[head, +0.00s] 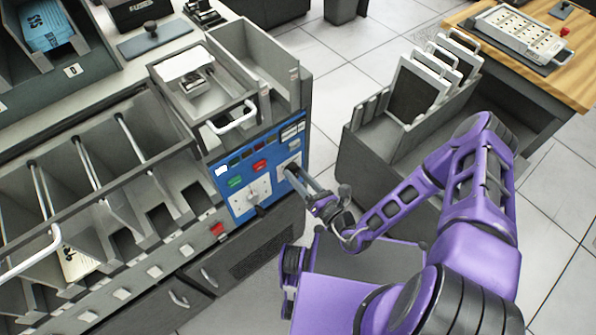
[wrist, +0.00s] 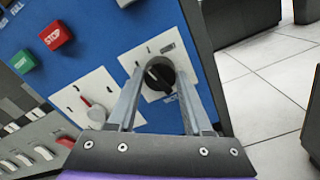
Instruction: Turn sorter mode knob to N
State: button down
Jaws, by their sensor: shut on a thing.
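A black knob (wrist: 159,74) sits on a white plate on the blue control panel (head: 228,172). My gripper (wrist: 160,76) is shut on it, one finger at each side, facing the panel. In the head view my gripper (head: 294,172) reaches the right part of the panel and mostly hides this knob. A second control, a grey-white dial with a red mark (wrist: 94,110), is on another white plate to the left. It also shows in the head view (head: 252,196). The plate markings are too small to read, so I cannot tell which letter the knob points to.
A red stop button (wrist: 55,35) and a green button (wrist: 23,61) are on the panel to the left. Sorter bins with rods (head: 85,160) stand left of the panel. A grey rack (head: 385,150) with several framed panels stands to the right, beyond a strip of tiled floor.

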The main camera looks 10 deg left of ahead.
jog(key=n+p, duration=0.1)
jog(key=n, duration=0.2)
jog(key=shift+n+p, duration=0.5)
jog(key=shift+n, duration=1.3)
jog(key=shift+c, duration=1.6)
grip_release()
jog(key=shift+d, duration=0.1)
jog(key=v, duration=1.7)
jog(key=shift+s+b, duration=0.2)
jog(key=shift+b, duration=0.1)
